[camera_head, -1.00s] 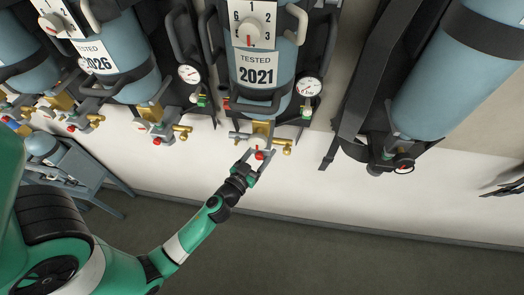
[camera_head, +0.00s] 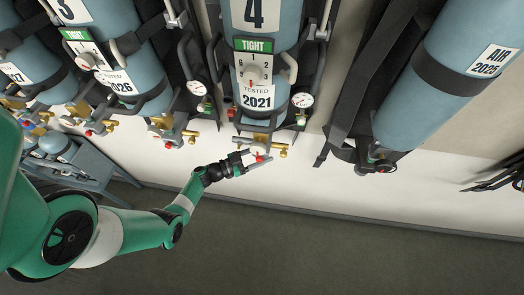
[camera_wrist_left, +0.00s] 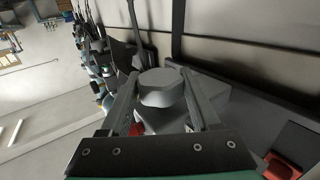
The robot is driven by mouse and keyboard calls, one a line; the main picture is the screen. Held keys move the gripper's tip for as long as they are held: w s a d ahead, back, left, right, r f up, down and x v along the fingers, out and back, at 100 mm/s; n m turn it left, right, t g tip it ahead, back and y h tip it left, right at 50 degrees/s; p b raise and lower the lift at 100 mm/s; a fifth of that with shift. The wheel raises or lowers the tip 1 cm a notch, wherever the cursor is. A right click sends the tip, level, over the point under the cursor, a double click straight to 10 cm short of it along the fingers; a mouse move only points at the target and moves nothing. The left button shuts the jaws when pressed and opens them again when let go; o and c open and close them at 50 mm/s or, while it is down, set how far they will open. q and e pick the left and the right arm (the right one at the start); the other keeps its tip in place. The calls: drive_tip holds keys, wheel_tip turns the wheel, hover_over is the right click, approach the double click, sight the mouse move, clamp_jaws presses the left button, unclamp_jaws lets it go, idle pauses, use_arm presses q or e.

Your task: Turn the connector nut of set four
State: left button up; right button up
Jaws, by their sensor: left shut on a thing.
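Set four is the blue cylinder (camera_head: 268,28) labelled 4 at the centre of the head view, with a green TIGHT sign (camera_head: 253,45) and a "TESTED 2021" label. Under it is a brass valve (camera_head: 283,151) with a red part. My left gripper (camera_head: 259,158) reaches up to this valve from the lower left. In the left wrist view, its fingers stand on both sides of a grey faceted nut (camera_wrist_left: 160,88) and are shut on it. The fingers partly hide the nut in the head view. My right gripper is not in view.
Set three (camera_head: 105,40) stands close on the left, with its own valve and gauge. A gauge (camera_head: 302,100) hangs just right of set four's valve. Another cylinder (camera_head: 440,90) with black straps is at the right. The floor below is clear.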

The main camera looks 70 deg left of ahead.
use_arm(q)
drive_tip(key=shift+r+m+h, duration=0.1)
drive_tip(key=shift+m+h, duration=0.4)
drive_tip(key=shift+h, duration=0.4)
drive_tip(key=o, duration=1.4)
drive_tip(key=shift+c, duration=0.2)
drive_tip(key=s, duration=1.1)
drive_tip(key=shift+s+a, duration=0.35)
drive_tip(key=shift+a, duration=0.05)
